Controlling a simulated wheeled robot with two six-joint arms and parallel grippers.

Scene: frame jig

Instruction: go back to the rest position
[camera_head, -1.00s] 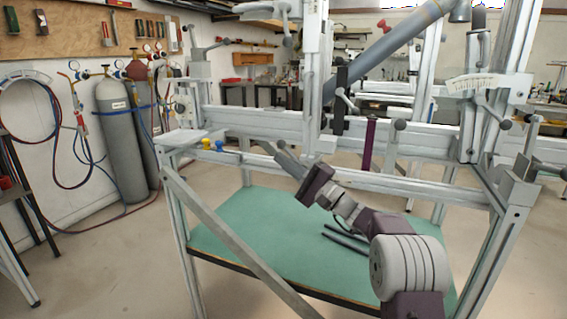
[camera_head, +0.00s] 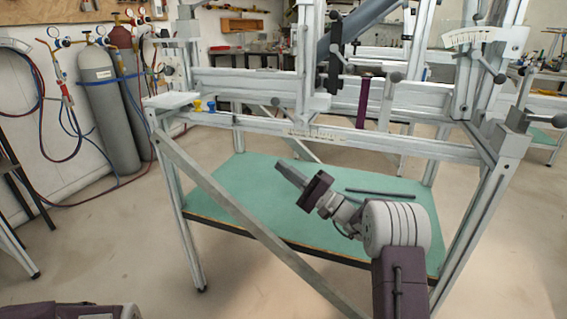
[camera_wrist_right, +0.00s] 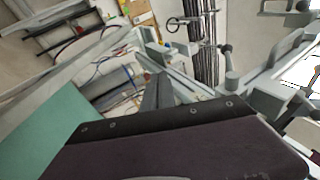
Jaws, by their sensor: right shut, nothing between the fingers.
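My right gripper (camera_head: 289,172) shows in the head view in front of the frame jig (camera_head: 330,135), below its front rail and over the green lower shelf (camera_head: 240,190). Its fingers are together and hold nothing. It points up and to the left. In the right wrist view the closed fingers (camera_wrist_right: 157,92) show beyond the dark gripper body, with the jig's rails behind. My left gripper does not show; only a dark purple part of my body is at the bottom left of the head view.
A long diagonal brace (camera_head: 225,200) crosses the jig's front on the left. Dark rods (camera_head: 385,193) lie on the green shelf. Grey gas cylinders (camera_head: 108,115) with hoses stand by the left wall.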

